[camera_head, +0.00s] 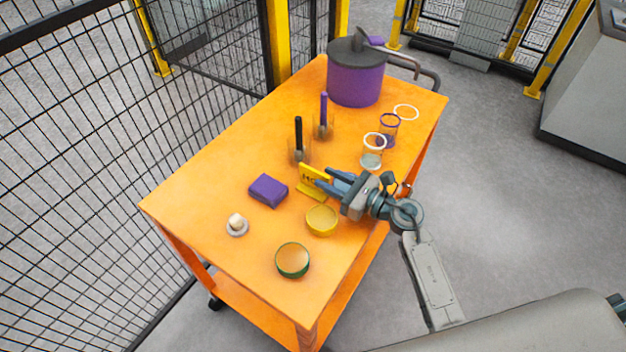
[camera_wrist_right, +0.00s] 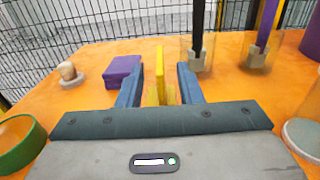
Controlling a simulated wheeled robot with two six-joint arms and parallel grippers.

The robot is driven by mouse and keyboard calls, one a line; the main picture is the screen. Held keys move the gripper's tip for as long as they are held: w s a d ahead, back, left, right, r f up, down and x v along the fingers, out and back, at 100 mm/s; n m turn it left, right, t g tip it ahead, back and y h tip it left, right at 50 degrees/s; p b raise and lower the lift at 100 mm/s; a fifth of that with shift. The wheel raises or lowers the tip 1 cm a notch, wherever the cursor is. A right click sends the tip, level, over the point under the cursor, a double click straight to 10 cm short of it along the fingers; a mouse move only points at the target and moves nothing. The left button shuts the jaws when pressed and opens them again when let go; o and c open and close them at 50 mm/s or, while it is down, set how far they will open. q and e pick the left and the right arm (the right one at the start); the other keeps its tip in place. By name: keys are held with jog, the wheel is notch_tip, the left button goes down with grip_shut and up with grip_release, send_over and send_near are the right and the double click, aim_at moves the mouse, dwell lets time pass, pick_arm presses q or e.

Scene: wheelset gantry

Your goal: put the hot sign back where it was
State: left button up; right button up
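The yellow hot sign (camera_head: 311,178) stands upright on the orange cart, between the purple block and the glass jars. Its lettering is partly covered by my gripper in the head view. My right gripper (camera_head: 326,179) reaches in from the right with its fingers at the sign. In the right wrist view the sign (camera_wrist_right: 160,75) shows edge-on between the two blue fingers of my gripper (camera_wrist_right: 160,88), with a gap on each side. The fingers are open around it. My left gripper is not in view.
The orange cart top (camera_head: 210,185) also holds a purple block (camera_head: 268,190), a yellow bowl (camera_head: 321,220), a green-rimmed bowl (camera_head: 292,260), a small pale object on a dish (camera_head: 237,225), and a purple pot (camera_head: 356,80). Holders with upright tools (camera_head: 299,150) stand behind the sign. The left side has free room.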

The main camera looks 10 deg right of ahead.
aim_at(314, 170)
jog(key=p+x, duration=0.1)
jog(key=r+p+x, duration=0.1)
jog(key=x, duration=0.1)
jog(key=shift+w+a, duration=0.2)
jog(key=shift+w, duration=0.1)
jog(key=shift+w+a+f, duration=0.3)
jog(key=shift+w+a, duration=0.1)
jog(key=shift+a, duration=0.05)
grip_shut()
jog(key=shift+r, duration=0.1)
